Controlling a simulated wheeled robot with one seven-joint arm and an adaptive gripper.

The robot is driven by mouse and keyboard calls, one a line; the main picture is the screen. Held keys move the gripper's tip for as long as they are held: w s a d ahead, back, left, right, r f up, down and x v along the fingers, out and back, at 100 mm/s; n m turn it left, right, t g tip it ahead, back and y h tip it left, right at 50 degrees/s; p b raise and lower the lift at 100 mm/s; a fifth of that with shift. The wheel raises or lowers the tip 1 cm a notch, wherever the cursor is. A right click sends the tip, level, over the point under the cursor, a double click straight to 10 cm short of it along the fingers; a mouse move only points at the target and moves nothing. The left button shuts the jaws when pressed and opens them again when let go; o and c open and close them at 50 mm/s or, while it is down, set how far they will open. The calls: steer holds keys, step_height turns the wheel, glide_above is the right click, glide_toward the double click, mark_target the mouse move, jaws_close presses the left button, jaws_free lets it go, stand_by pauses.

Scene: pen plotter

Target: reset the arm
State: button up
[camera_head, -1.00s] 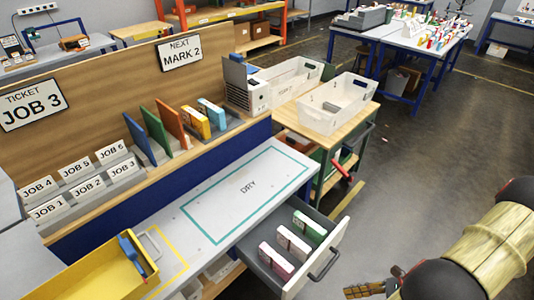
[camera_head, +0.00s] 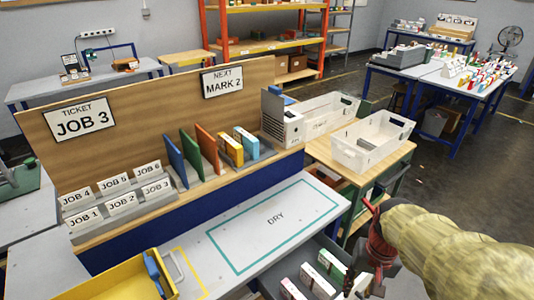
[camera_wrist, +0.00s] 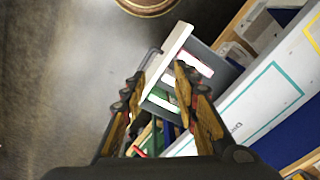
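My arm in its tan sleeve (camera_head: 445,245) reaches in from the right of the head view, above the floor beside the open drawer. In the wrist view my gripper (camera_wrist: 159,76) has its two fingers spread apart, with nothing held between them. The open drawer's light front panel (camera_wrist: 166,58) shows beyond and between the fingertips. In the head view the gripper end is partly cut off and dark near the bottom edge, by the drawer.
The drawer holds several small boxes (camera_head: 316,282). White bins (camera_head: 372,141) stand on a wooden table. The bench has a DRY outline (camera_head: 277,222), a yellow tray (camera_head: 105,287) and job cards (camera_head: 122,203). Open floor lies to the right.

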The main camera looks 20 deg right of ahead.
steer(key=w+a+r+n+t, duration=0.2)
steer(key=a+r+n+t, duration=0.3)
steer(key=a+r, duration=0.7)
steer(key=a+n, duration=0.2)
steer(key=a, duration=0.1)
steer(key=shift+r, duration=0.15)
